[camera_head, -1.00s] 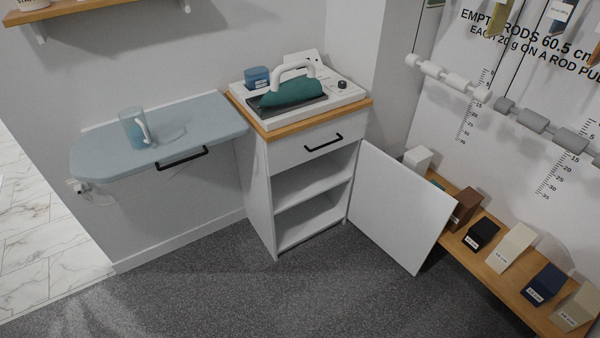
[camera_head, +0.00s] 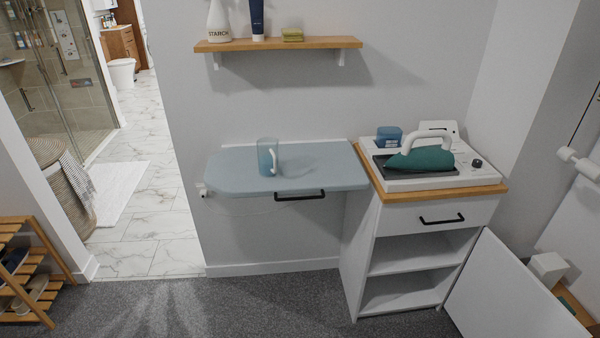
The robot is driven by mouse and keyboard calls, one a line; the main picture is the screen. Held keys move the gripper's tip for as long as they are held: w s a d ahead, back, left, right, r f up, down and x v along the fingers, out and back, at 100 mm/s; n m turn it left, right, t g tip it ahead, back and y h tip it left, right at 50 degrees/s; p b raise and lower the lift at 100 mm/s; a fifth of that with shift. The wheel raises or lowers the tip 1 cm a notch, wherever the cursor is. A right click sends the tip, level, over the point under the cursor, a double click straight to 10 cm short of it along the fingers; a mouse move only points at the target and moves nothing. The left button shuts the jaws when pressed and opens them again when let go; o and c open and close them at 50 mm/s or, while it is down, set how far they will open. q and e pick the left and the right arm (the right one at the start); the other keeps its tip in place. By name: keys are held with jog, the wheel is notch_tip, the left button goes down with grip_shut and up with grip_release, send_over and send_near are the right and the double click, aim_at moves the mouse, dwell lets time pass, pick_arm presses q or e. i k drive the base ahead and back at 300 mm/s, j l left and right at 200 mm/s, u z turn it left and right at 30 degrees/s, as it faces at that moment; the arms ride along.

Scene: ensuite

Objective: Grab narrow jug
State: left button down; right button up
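A narrow, see-through blue jug (camera_head: 266,157) with a white handle on its right side stands upright near the middle of the grey-blue fold-down board (camera_head: 225,178) on the wall. It looks partly filled or tinted, which I cannot tell for sure. Nothing touches it. Neither of my grippers shows in the head view.
Right of the board stands a white cabinet (camera_head: 408,219) with its door (camera_head: 515,295) swung open. A green iron (camera_head: 420,160) and a small blue container (camera_head: 389,137) sit on top. A wooden shelf (camera_head: 280,44) hangs above the board. The carpet (camera_head: 220,308) in front is clear.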

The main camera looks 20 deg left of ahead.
aim_at(268, 148)
jog(key=i+j+z, duration=0.15)
jog(key=j, duration=0.4)
jog(key=j+z, duration=0.15)
jog(key=j, duration=0.35)
jog(key=i+j+z, duration=0.15)
jog(key=j, duration=0.4)
